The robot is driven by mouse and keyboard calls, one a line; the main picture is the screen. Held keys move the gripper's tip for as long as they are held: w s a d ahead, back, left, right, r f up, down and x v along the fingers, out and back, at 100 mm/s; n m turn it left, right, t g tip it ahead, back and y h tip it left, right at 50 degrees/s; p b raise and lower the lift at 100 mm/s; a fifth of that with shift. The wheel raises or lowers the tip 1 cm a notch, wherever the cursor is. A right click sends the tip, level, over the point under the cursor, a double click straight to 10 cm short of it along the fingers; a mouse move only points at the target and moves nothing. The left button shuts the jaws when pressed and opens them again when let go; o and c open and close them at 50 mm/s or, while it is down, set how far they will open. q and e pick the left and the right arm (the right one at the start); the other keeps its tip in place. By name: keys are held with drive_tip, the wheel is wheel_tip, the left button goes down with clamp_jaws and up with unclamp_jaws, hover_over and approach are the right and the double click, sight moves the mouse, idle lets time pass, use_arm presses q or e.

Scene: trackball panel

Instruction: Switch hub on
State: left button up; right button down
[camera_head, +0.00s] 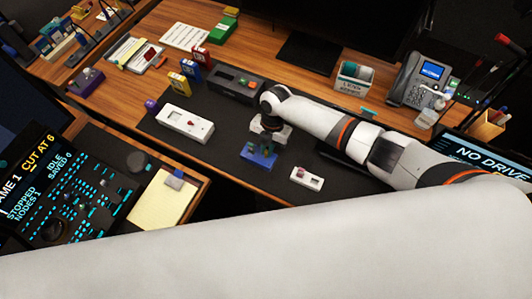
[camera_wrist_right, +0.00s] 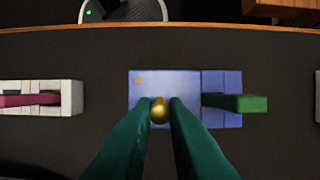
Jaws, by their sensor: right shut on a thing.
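The blue hub (camera_head: 262,158) sits on the dark desk mat and also shows in the wrist view (camera_wrist_right: 180,88). A small gold ball-ended knob (camera_wrist_right: 159,111) stands over its front face area in the wrist view. A green block (camera_wrist_right: 240,103) juts from its slotted side. My right gripper (camera_wrist_right: 160,105) is over the hub, its two green fingers closed around the gold knob. In the head view, my right gripper (camera_head: 271,137) hides part of the hub. My left gripper is not in view.
A small white device (camera_head: 307,178) lies to the right of the hub, and a longer white box (camera_head: 186,123) to the left. A dark grey box (camera_head: 237,82) is behind. A yellow notepad (camera_head: 162,199) lies at the left.

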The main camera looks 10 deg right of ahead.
drive_tip(key=shift+w+d+f+g+y+b, duration=0.2)
drive_tip(key=shift+g+y+b, duration=0.4)
drive_tip(key=shift+b, duration=0.4)
drive_tip(key=c, duration=1.4)
unclamp_jaws()
drive_tip(key=shift+c, duration=0.2)
drive_tip(key=shift+r, duration=0.1)
drive_tip(key=b+v, duration=0.2)
drive_tip(key=v, duration=1)
drive_tip(key=shift+w, duration=0.15)
drive_tip(key=shift+a, duration=0.15)
